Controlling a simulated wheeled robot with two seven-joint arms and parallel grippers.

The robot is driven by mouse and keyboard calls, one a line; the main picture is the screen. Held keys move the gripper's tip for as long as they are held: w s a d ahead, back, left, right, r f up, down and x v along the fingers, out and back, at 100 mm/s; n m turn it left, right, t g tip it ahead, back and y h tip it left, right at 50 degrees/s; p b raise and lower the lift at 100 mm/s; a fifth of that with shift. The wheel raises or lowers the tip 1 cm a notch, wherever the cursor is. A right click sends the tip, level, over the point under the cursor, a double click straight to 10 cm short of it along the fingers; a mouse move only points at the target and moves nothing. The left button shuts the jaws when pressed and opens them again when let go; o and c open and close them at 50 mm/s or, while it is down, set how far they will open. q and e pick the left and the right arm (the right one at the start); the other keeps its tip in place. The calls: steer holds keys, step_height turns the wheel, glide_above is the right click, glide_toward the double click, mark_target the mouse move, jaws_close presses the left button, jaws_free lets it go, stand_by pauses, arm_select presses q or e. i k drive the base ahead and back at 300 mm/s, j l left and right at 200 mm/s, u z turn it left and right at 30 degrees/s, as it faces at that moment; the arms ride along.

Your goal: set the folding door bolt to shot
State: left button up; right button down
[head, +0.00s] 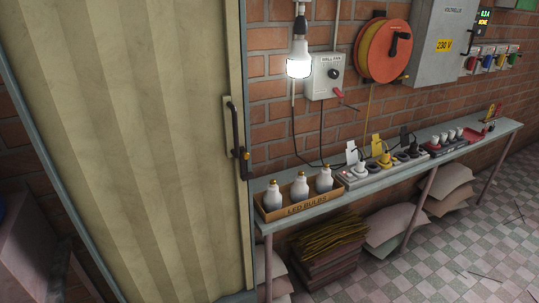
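The folding door (150,150) fills the left part of the head view, with pale yellow-green vertical pleats in a grey-blue frame. A dark upright handle (236,128) is on a plate near its right edge. The bolt (244,153), a small dark part with an orange-yellow piece, sits beside the handle's lower end at the door's edge. It is too small to tell whether the bolt is shot or drawn. Neither of my grippers is in view.
A narrow shelf (505,128) runs along the brick wall right of the door, holding a box of LED bulbs (300,209) and a power strip (345,181). Sacks (392,226) and stacked bundles (330,250) lie below. The tiled floor (470,245) in front is mostly clear.

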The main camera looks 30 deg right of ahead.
mark_target(244, 156)
steer(key=z, duration=0.85)
